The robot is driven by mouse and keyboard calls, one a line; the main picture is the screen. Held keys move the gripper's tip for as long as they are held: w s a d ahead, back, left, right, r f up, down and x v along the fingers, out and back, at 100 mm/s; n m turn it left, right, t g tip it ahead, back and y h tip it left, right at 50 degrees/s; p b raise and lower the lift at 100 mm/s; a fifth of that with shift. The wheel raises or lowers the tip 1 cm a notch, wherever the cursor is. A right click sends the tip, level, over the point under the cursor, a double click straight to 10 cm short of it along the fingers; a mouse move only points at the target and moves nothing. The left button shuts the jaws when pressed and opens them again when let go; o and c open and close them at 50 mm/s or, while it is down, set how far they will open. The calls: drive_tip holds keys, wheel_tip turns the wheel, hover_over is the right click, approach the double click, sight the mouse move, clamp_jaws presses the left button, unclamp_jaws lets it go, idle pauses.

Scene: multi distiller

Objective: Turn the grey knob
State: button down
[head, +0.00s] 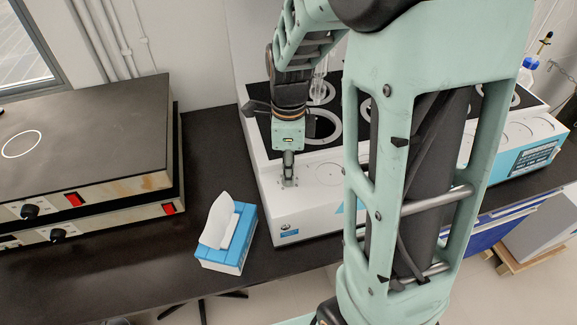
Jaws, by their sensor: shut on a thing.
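The gripper is shut on the grey knob (288,182), which is small and mostly hidden by the fingers. I cannot tell the knob's angle from this view.
A blue and white tissue box (227,238) sits on the bench left of the distiller. Two stacked hot plates (90,145) with black knobs and red switches stand further left. My own arm covers the distiller's middle. Glassware (319,83) stands behind the gripper.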

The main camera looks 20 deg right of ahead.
drive_tip(key=shift+r+m+p, duration=0.1)
drive_tip(key=shift+m+p, duration=0.4)
drive_tip(key=shift+m, duration=0.8)
drive_tip(key=c, duration=1.8)
unclamp_jaws()
wheel_tip(320, 180, up, 12)
drive_tip(key=shift+f, duration=0.1)
drive_tip(key=shift+d, duration=0.15)
